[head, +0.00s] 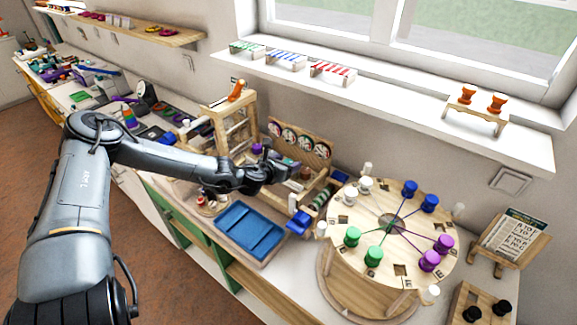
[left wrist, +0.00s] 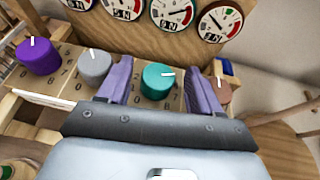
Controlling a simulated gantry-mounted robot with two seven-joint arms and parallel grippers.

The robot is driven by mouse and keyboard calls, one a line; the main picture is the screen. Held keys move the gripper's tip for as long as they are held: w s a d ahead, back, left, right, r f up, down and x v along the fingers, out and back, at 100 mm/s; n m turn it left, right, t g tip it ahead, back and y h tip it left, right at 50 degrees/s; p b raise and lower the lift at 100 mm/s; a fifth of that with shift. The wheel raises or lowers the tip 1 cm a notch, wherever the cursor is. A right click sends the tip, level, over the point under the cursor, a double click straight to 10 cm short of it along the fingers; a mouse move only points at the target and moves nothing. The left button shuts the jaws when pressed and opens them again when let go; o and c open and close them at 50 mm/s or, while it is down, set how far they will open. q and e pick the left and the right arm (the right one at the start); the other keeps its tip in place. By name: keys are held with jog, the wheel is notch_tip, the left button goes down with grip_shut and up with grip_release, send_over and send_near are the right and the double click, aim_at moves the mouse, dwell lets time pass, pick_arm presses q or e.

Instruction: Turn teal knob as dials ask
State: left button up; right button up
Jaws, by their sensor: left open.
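The teal knob (left wrist: 158,82) sits on a wooden numbered panel, and its white pointer mark points right in the left wrist view. My left gripper (left wrist: 162,72) is open, with one purple finger to each side of the knob in the picture. A gap shows on both sides; I cannot tell how deep the fingers reach. In the head view my left gripper (head: 275,166) is in front of the dial board (head: 318,147) and hides most knobs. A round dial (left wrist: 172,12) with a red sector stands above the teal knob; its needle is hard to read. My right gripper is not seen.
A purple knob (left wrist: 38,57) and a grey knob (left wrist: 94,66) are to the left; a brown knob (left wrist: 218,91) is close by the right finger. A blue tray (head: 248,232) and a round peg board (head: 385,205) stand near the panel.

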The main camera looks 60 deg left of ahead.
pick_arm(q)
jog(key=shift+b+x, duration=0.45)
jog(key=shift+x, duration=0.3)
